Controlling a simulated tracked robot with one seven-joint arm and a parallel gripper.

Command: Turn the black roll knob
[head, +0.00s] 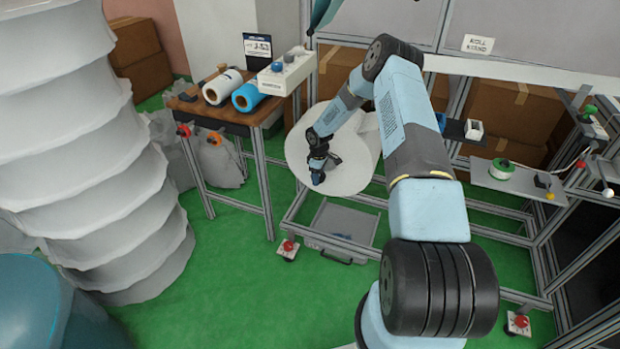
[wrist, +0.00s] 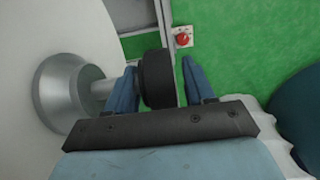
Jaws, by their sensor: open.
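The black knob (wrist: 157,80) sits on the end of a short metal shaft in the wrist view. The shaft comes out of a round grey metal flange (wrist: 60,92) on the white end of the roll (wrist: 30,35). My gripper (wrist: 159,66) is open, with one blue finger on each side of the knob. The left finger is close to the knob and covers part of the shaft; a narrow gap shows at the right finger. In the head view my gripper (head: 318,172) is in front of the large white roll (head: 352,180), and the knob cannot be made out there.
A metal frame surrounds the roll, with a grey tray (head: 345,222) below it. A wooden table (head: 195,105) with white and blue rolls stands left. A red button (head: 288,246) is on the frame's low front. A shelf (head: 515,180) is at right. Green floor is clear in front.

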